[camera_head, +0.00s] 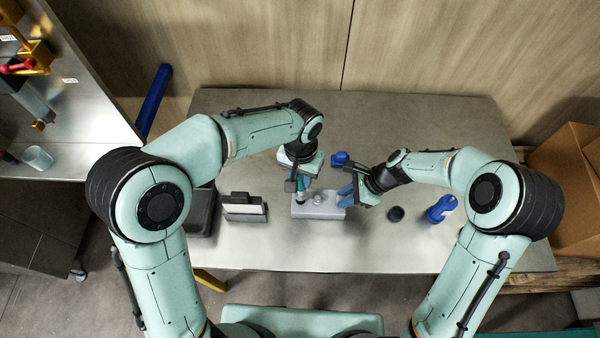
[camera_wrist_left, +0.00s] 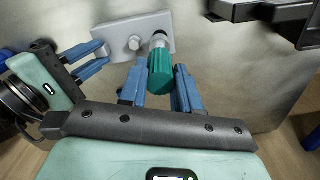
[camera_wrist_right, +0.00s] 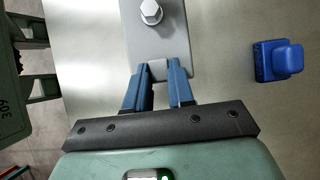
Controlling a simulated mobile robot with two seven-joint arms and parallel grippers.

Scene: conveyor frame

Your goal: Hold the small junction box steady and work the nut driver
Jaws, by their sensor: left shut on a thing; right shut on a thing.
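The small junction box (camera_head: 318,210) is a light grey block lying on the table in front of me. It also shows in the left wrist view (camera_wrist_left: 120,32) and the right wrist view (camera_wrist_right: 157,40). My right gripper (camera_wrist_right: 158,72) is shut on a narrow tab at the box's right end. The nut driver (camera_wrist_left: 161,72) has a teal handle and a metal shaft. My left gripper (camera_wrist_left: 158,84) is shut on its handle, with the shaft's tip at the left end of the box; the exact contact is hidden. A hex bolt head (camera_wrist_right: 151,11) stands beside it on the box.
A blue block (camera_wrist_right: 278,60) lies behind the right gripper. A black round piece (camera_head: 396,214) and a blue bottle (camera_head: 440,209) are to the right. A dark holder with a pale front (camera_head: 243,207) and a black tray (camera_head: 201,211) are to the left. The table's front edge is clear.

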